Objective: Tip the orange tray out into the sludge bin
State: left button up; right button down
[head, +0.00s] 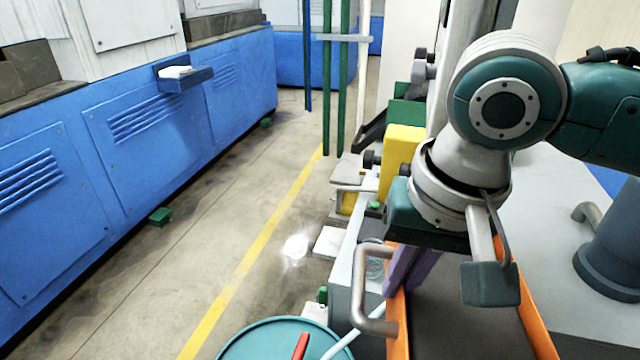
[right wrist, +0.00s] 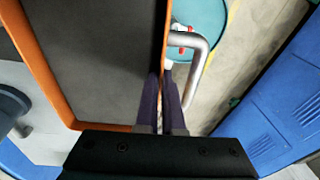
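The orange tray (head: 533,305) lies at the lower right of the head view, with a dark grey inside; its rim also shows in the right wrist view (right wrist: 40,62). A bent metal handle (head: 362,300) stands along its left side. My right gripper (head: 400,272) has its purple fingers close together at the tray's left wall. In the right wrist view the fingers (right wrist: 165,85) sit on either side of that wall, beside the handle, and appear shut on it. The teal sludge bin (head: 240,345) is at the bottom edge, left of the tray, partly cut off. My left gripper is out of view.
A red piece (head: 300,346) and a pale bar show over the bin. Yellow and grey machine parts (head: 400,150) stand behind the tray. Blue cabinets (head: 120,150) line the left. The floor with the yellow line (head: 250,260) is mostly clear.

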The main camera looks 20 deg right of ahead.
jog(key=s+d+f+b, duration=0.3)
jog(key=f+b, duration=0.6)
jog(key=f, duration=0.5)
jog(key=s+d+f+m+b, duration=0.1)
jog(key=s+d+f+b, duration=0.2)
jog(key=f+b, duration=0.6)
jog(key=s+d+f+m+b, duration=0.1)
jog(key=s+d+f+b, duration=0.2)
jog(key=f, duration=1.8)
jog(key=d+b, duration=0.2)
jog(key=b, duration=0.3)
jog(key=shift+d+t+b, duration=0.2)
jog(key=shift+t+b, duration=0.1)
jog(key=shift+b, duration=0.1)
